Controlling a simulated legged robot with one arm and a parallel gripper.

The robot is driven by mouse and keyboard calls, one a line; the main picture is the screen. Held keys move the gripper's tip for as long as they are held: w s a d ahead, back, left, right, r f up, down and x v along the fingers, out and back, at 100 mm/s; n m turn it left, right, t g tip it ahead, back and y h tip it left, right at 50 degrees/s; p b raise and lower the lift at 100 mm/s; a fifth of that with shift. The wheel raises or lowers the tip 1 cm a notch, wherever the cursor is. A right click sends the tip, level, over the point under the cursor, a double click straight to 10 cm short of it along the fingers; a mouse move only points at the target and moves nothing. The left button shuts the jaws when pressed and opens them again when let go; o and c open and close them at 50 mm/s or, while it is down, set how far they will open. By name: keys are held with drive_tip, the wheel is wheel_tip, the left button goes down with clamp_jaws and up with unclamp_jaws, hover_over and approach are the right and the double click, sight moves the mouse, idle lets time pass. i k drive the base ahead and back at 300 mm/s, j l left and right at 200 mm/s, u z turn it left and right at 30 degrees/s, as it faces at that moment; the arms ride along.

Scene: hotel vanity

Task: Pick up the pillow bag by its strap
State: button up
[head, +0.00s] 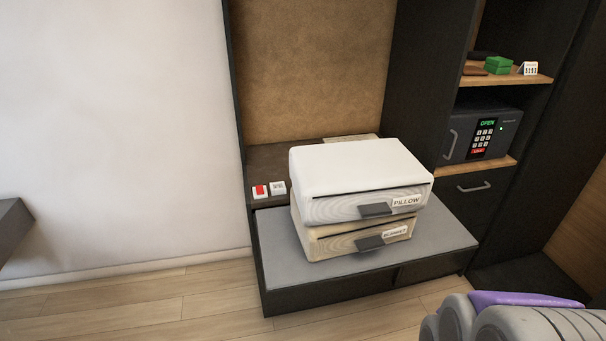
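The white pillow bag (350,164) lies flat on top of a beige blanket bag (318,243). Its front carries a label reading PILLOW and a short dark grey strap (376,210) that sticks out toward me. The blanket bag below has a similar dark strap (370,243) and its own label. The two bags touch, and the upper one covers the top of the lower one. No gripper fingers show in the head view, and nothing is holding either strap.
The bags rest on a low bench with a grey top (285,262). At right, a safe (482,134) reading OPEN sits on a shelf, with a green box (498,65) above. Wooden floor (140,312) is clear at front left.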

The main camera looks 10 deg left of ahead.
sight(332, 183)
drive_tip(key=u, duration=0.2)
drive_tip(key=i+j+z, duration=0.1)
drive_tip(key=j+z, duration=0.55)
drive_tip(key=z, duration=0.2)
drive_tip(key=j+z, duration=0.4)
